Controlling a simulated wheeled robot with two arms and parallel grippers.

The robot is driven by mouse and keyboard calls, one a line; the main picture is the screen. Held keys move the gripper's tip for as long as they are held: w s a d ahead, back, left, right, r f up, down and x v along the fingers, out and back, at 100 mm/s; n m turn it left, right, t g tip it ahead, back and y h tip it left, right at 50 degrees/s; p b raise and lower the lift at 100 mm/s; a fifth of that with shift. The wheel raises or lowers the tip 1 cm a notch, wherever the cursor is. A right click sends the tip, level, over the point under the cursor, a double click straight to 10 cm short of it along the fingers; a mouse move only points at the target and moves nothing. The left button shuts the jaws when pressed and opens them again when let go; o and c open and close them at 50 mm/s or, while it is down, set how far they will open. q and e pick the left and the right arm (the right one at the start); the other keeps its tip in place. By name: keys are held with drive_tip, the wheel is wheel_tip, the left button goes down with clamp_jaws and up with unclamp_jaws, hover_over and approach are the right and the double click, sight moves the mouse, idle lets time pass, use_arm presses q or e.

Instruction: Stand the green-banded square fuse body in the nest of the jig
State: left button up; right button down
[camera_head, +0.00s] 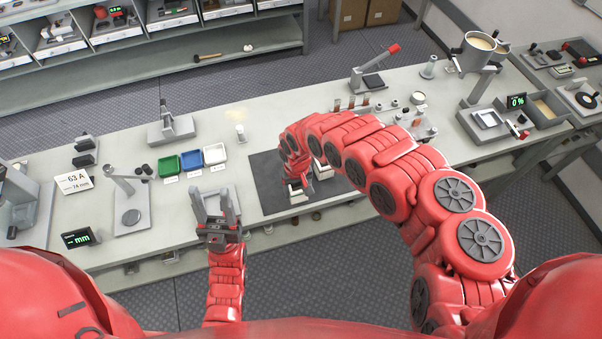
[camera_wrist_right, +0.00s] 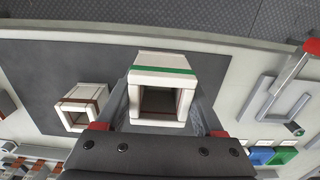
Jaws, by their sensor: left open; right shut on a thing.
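The green-banded square fuse body (camera_wrist_right: 165,63), white and hollow with an open square end, sits between the fingers of my right gripper (camera_wrist_right: 160,108) in the right wrist view. The gripper is shut on it, over the dark mat (camera_wrist_right: 60,50). In the head view my right gripper (camera_head: 298,188) is at the mat's front part and partly hides the body. My left gripper (camera_head: 215,207) is open and empty, left of the mat, fingers pointing away from me.
A brown-banded square body (camera_wrist_right: 82,107) lies on the mat beside the held one. Green (camera_head: 168,165), blue (camera_head: 192,160) and white (camera_head: 214,155) trays stand left of the mat. A lever press (camera_head: 372,80) with a red handle stands behind. A post stand (camera_head: 130,205) is further left.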

drive_tip(key=w+b, duration=0.1)
drive_tip(key=w, duration=0.1)
drive_tip(key=w+b, duration=0.1)
drive_tip(key=w, duration=0.1)
drive_tip(key=w+f+b, duration=0.1)
drive_tip(key=w+b, duration=0.1)
drive_tip(key=shift+d, duration=0.1)
drive_tip(key=b, duration=0.2)
drive_tip(key=w+b, duration=0.1)
drive_tip(key=b, duration=0.1)
drive_tip(key=shift+w+d+f, duration=0.15)
drive_tip(key=shift+w+f, duration=0.15)
drive_tip(key=shift+w+r+b, duration=0.3)
drive_tip(key=shift+w+b, duration=0.05)
drive_tip(key=shift+b, duration=0.1)
wheel_tip(320, 180, down, 4)
drive_tip(key=b, duration=0.3)
drive_tip(key=shift+s+r, duration=0.1)
drive_tip(key=shift+r, duration=0.3)
unclamp_jaws()
